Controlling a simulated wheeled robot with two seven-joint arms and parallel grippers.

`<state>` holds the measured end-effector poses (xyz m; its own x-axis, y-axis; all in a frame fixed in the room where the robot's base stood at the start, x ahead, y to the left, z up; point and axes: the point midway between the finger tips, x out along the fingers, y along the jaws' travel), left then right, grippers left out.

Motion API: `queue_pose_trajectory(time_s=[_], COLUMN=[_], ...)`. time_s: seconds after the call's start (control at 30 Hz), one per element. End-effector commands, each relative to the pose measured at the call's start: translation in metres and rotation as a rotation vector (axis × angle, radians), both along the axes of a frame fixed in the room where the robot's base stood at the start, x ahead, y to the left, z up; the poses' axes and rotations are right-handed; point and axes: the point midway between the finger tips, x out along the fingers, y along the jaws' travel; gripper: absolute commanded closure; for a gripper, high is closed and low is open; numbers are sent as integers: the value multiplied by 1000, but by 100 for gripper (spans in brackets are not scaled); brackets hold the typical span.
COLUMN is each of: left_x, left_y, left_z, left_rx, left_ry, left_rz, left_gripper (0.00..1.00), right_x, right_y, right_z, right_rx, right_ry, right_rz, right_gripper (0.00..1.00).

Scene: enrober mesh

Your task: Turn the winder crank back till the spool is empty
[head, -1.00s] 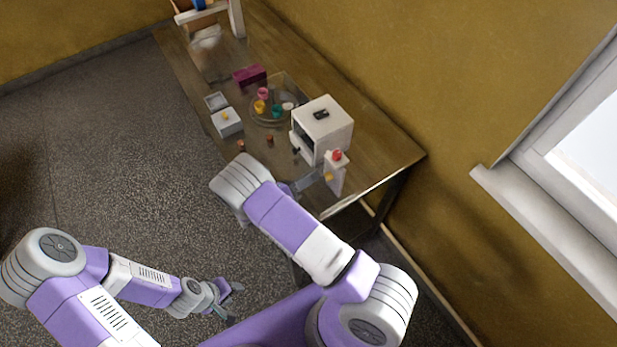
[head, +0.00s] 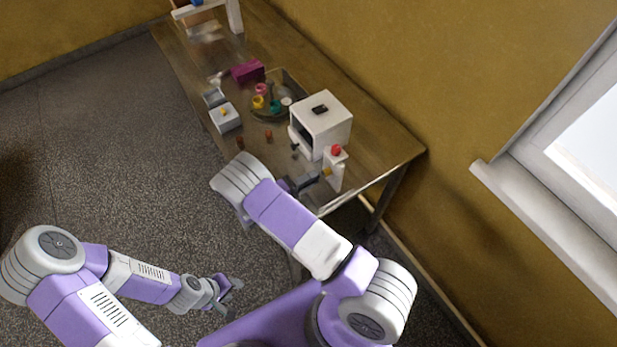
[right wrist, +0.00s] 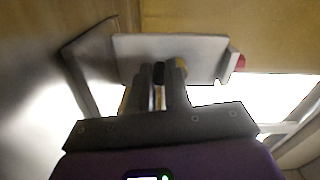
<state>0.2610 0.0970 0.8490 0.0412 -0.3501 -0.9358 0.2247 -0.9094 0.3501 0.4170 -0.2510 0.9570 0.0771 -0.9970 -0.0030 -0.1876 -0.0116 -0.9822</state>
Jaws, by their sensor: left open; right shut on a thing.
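My right gripper (head: 322,174) is at the white upright stand (head: 335,176) at the table's near right corner. In the right wrist view its fingers (right wrist: 158,84) are shut on a small dark handle (right wrist: 159,72) in front of a pale plate (right wrist: 200,56). This handle looks like the winder crank; a yellow part (head: 327,171) shows beside the fingers. A red knob (head: 336,150) tops the stand and also shows in the wrist view (right wrist: 240,62). I cannot make out the spool or what is on it. My left gripper (head: 230,297) is open and empty, low over the floor.
A white box machine (head: 323,119) stands close behind the stand. A grey box (head: 225,117), a purple block (head: 247,70) and a white frame (head: 235,15) stand farther along the table. The wall is close on the right.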

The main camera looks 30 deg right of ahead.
Motion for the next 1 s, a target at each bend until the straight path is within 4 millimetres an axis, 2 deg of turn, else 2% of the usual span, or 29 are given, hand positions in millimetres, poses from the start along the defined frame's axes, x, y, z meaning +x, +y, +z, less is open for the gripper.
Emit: queue_pose_trajectory(time_s=[0.4, 1.0], left_x=[0, 0], left_y=[0, 0], left_z=[1, 1], left_rx=[0, 0], left_ry=[0, 0], left_rz=[0, 0], left_gripper=[57, 57], right_x=[-5, -6], right_y=[0, 0], right_z=[-3, -4], right_rx=[-15, -18], right_ry=[214, 250], right_rz=[1, 2], right_gripper=[100, 100])
